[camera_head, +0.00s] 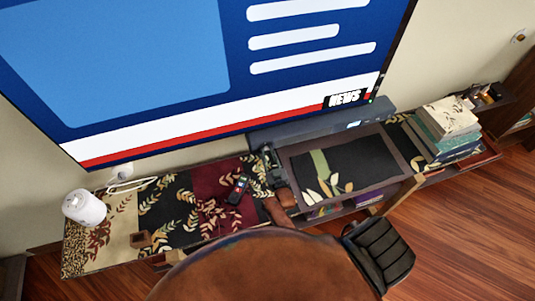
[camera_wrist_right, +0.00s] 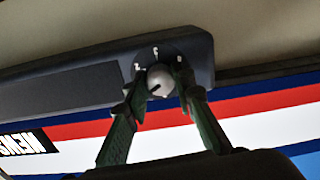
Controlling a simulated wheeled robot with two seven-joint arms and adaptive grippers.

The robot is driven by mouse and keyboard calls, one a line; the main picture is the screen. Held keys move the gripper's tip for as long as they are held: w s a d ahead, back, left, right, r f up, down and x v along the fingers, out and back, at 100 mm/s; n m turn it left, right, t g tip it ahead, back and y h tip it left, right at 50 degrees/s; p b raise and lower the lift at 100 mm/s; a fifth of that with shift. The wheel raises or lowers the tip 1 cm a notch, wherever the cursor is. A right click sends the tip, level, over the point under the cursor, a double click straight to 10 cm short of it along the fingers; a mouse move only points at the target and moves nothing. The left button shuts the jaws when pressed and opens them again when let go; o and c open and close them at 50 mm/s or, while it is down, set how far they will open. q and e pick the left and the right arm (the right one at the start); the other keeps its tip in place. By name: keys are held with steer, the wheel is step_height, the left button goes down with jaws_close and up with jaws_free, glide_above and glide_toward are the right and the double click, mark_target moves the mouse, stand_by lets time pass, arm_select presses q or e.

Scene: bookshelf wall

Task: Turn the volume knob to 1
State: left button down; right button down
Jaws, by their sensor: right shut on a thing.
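The volume knob (camera_wrist_right: 160,81) is a round silver dial with a dark pointer mark, on the end of a dark soundbar (camera_wrist_right: 60,90). Small white marks sit around it on the panel; I cannot read them surely. In the right wrist view my right gripper (camera_wrist_right: 157,85) has one green-and-black finger on each side of the knob and is shut on it. In the head view my right gripper (camera_head: 269,157) is at the left end of the soundbar (camera_head: 325,128). The knob is hidden there. My left gripper is not in view.
A large TV (camera_head: 180,70) showing news hangs above a long patterned shelf (camera_head: 170,225). A remote (camera_head: 239,189) lies left of my gripper, with a white cylindrical device (camera_head: 84,207) farther left. A stack of books (camera_head: 445,130) stands to the right.

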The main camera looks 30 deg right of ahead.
steer(key=shift+a+f, duration=0.15)
steer(key=c, duration=1.7)
jaws_free()
steer(key=shift+o, duration=0.4)
